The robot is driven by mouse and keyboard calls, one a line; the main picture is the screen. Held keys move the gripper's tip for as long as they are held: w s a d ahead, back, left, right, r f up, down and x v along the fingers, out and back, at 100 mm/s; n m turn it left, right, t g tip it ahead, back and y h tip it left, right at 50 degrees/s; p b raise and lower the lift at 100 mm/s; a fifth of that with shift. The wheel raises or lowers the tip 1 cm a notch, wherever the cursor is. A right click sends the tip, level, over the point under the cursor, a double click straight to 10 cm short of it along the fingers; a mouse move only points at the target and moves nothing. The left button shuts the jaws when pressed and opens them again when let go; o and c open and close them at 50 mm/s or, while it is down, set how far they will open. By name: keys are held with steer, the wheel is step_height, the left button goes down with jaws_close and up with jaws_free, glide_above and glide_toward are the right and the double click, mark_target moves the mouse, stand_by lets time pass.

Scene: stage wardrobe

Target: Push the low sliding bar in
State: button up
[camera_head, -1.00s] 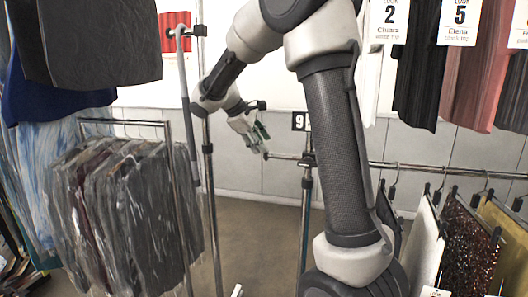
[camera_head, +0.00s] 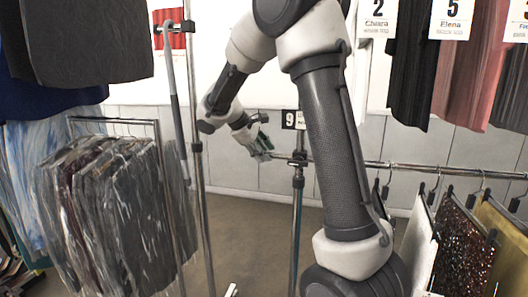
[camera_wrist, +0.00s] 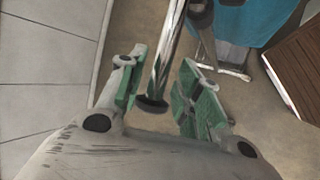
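The low sliding bar (camera_wrist: 163,62) is a chrome tube with a black end cap (camera_wrist: 150,104). In the wrist view it runs between the green-padded fingers of my gripper (camera_wrist: 164,68), and its cap lies close to the palm. The fingers are spread, with visible gaps to the bar on both sides. In the head view my gripper (camera_head: 262,149) is small, at the left end of the bar (camera_head: 283,157), just left of the upright post (camera_head: 298,200). The gripper hides the bar's end there. Whether the cap touches the palm cannot be told.
A sign with a 9 (camera_head: 292,119) hangs above the post. A rack of covered garments (camera_head: 110,205) stands left, behind a tall chrome pole (camera_head: 203,215). A rail with hanging clothes (camera_head: 440,170) extends right. A brown wooden piece (camera_wrist: 298,68) lies right in the wrist view.

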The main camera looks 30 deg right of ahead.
mark_target(278, 154)
jaws_close()
steer(key=shift+s+d, duration=1.5)
steer(key=shift+o, duration=1.9)
jaws_free()
steer(key=v, duration=1.2)
